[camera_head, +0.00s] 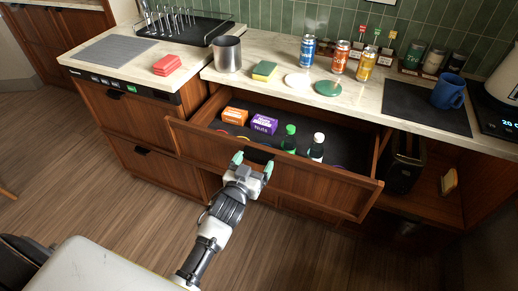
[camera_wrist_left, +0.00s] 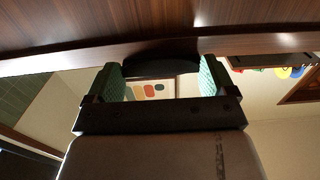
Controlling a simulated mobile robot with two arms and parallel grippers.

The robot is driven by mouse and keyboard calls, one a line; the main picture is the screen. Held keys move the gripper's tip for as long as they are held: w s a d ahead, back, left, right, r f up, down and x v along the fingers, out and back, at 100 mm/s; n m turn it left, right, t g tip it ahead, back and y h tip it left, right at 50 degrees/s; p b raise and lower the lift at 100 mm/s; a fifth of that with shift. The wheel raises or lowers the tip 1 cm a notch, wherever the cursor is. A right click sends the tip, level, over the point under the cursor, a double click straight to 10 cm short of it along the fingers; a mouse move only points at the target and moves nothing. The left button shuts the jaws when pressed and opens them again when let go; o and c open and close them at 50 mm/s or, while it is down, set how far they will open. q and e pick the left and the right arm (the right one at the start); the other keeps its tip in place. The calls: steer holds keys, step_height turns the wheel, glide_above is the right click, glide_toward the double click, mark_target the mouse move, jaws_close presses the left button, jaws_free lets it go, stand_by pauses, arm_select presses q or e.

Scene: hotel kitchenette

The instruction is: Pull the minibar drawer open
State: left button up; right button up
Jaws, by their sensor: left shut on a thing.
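The wooden minibar drawer (camera_head: 320,190) stands pulled out from under the counter, its inside showing. It holds an orange box (camera_head: 235,115), a purple box (camera_head: 264,124), a green bottle (camera_head: 289,138) and a white-capped bottle (camera_head: 317,147). My left gripper (camera_head: 253,166) is at the middle of the drawer front, shut on the dark handle (camera_head: 260,155). In the left wrist view, the handle (camera_wrist_left: 162,68) lies between the green fingers of my left gripper (camera_wrist_left: 162,78). The fingers partly hide the handle in the head view. My right gripper is not in view.
The floor (camera_head: 90,190) at left is clear.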

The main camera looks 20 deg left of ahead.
arm_select(q)
steer(key=shift+s+a+p, duration=0.1)
steer(key=shift+s+p, duration=0.7)
steer(key=shift+s, duration=1.9)
steer(key=o, duration=1.1)
steer(key=shift+c, duration=0.2)
steer(key=s+b, duration=0.1)
steer(key=s, duration=0.9)
steer(key=shift+s+a, duration=0.2)
steer(key=shift+s, duration=0.2)
